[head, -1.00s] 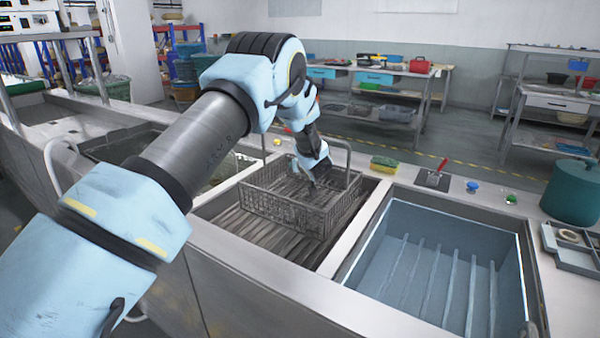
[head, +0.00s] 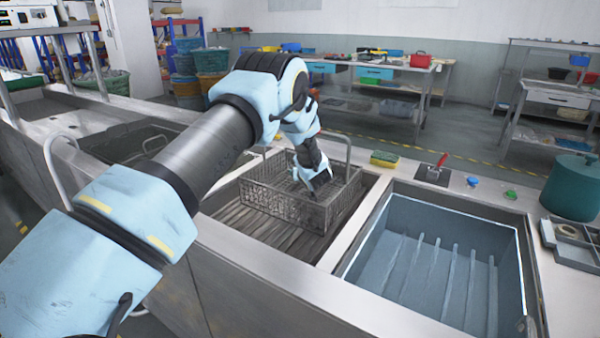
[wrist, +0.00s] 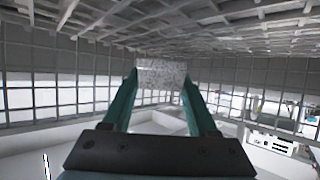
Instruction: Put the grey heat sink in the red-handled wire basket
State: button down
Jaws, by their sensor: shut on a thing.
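A grey wire basket (head: 285,203) stands in the middle tank. The raised handle (head: 348,150) that I can see on it looks grey, not red. My gripper (head: 318,190) is lowered into this basket, towards its right side. In the wrist view my gripper (wrist: 162,82) has its two green fingers shut on a speckled grey block, the heat sink (wrist: 162,72). Wire mesh (wrist: 60,95) surrounds it there. The head view hides the heat sink behind my gripper and the mesh. I cannot tell whether it touches the basket floor.
The blue-grey tank (head: 425,270) to the right is empty, with ribs on its floor. A sponge (head: 384,159), a red-handled tool (head: 437,168), blue and green caps and a teal pot (head: 572,187) stand along the rim. A dark tank (head: 120,143) lies to the left.

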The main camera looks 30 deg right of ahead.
jog(key=shift+c, duration=2.2)
grip_release()
jog(key=shift+r+p, duration=0.5)
jog(key=shift+r, duration=0.1)
jog(key=shift+s+r, duration=0.2)
jog(key=shift+s, duration=0.05)
jog(key=b+v, duration=0.2)
jog(key=v, duration=0.5)
jog(key=shift+f, duration=0.1)
